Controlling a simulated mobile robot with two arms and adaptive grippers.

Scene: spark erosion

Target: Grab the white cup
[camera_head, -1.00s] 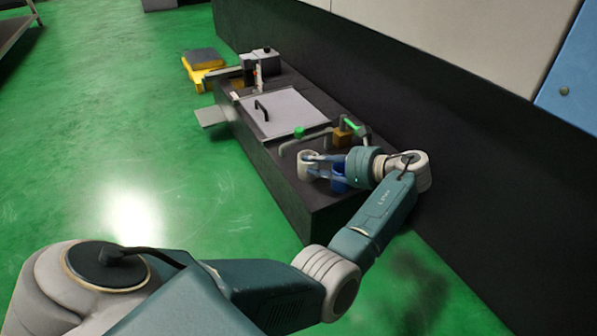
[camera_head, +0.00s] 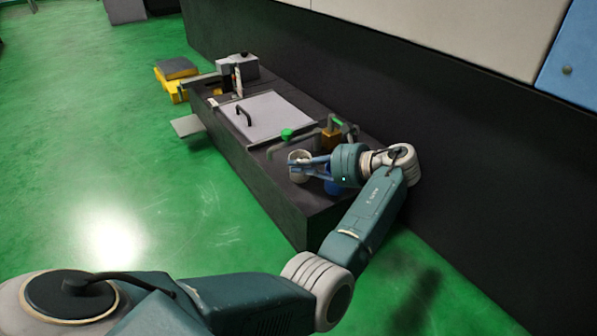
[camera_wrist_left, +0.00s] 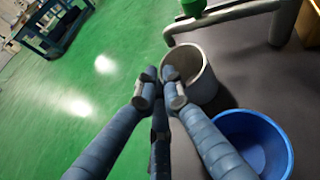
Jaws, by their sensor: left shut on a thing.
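The white cup (camera_head: 298,158) is at the near end of the dark bench, and it also shows in the left wrist view (camera_wrist_left: 198,78). My left gripper (camera_head: 293,168) reaches it from the right, its fingers at the cup's rim. In the left wrist view the two fingertips of my left gripper (camera_wrist_left: 160,88) are close together, shut on the cup's wall at its left side. The cup looks upright and empty. Whether its base touches the bench is unclear. My right gripper is not in view.
A blue container (camera_wrist_left: 255,145) stands close beside the cup, partly behind my gripper in the head view. A pipe with a green knob (camera_head: 287,133) runs just behind the cup. A grey lid with a black handle (camera_head: 265,118) lies further back on the bench (camera_head: 285,205).

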